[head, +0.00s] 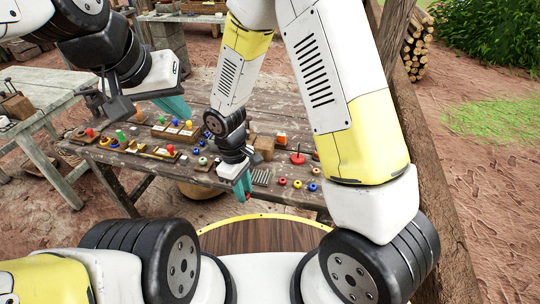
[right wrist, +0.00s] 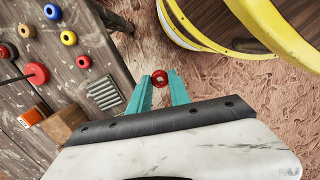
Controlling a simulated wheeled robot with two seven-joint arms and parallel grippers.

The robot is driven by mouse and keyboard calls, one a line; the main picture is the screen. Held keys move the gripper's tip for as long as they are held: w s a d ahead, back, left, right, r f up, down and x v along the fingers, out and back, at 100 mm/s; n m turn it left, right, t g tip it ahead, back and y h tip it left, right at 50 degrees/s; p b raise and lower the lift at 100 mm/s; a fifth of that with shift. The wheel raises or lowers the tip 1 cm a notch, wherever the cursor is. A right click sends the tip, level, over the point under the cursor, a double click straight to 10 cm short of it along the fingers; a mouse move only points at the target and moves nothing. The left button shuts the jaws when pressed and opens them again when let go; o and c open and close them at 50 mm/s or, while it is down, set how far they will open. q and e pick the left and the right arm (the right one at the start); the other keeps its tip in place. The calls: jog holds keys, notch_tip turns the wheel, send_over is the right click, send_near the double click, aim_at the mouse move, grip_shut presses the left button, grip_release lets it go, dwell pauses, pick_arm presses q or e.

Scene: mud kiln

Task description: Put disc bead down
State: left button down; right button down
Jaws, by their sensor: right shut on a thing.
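My right gripper (head: 243,187) has teal fingers pointing down near the table's front edge. In the right wrist view, it (right wrist: 160,88) is shut on a red disc bead (right wrist: 160,77), held at the fingertips with its hole showing. Behind the bead, that view shows reddish ground, not tabletop. Loose disc beads lie on the wooden table (head: 217,198): red (head: 282,181), yellow (head: 297,184) and blue (head: 313,187). My left gripper (head: 173,106) hangs over the table's far left part; its finger gap is not clear.
A grey ridged plate (head: 260,177) lies right of my right gripper. Behind it stand a wooden block (head: 264,147) and a red disc with an upright pin (head: 298,158). Several small coloured pieces and wooden holders crowd the table's left. A wooden post (head: 435,200) rises on the right.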

send_over(260, 176)
jog(key=shift+w+f, duration=0.2)
jog(key=shift+f, duration=0.5)
jog(key=shift+s+a+f, duration=0.1)
jog(key=shift+a+f, duration=0.05)
jog(key=shift+f, duration=1.55)
jog(key=shift+f, duration=0.15)
jog(key=c, duration=1.2)
grip_release()
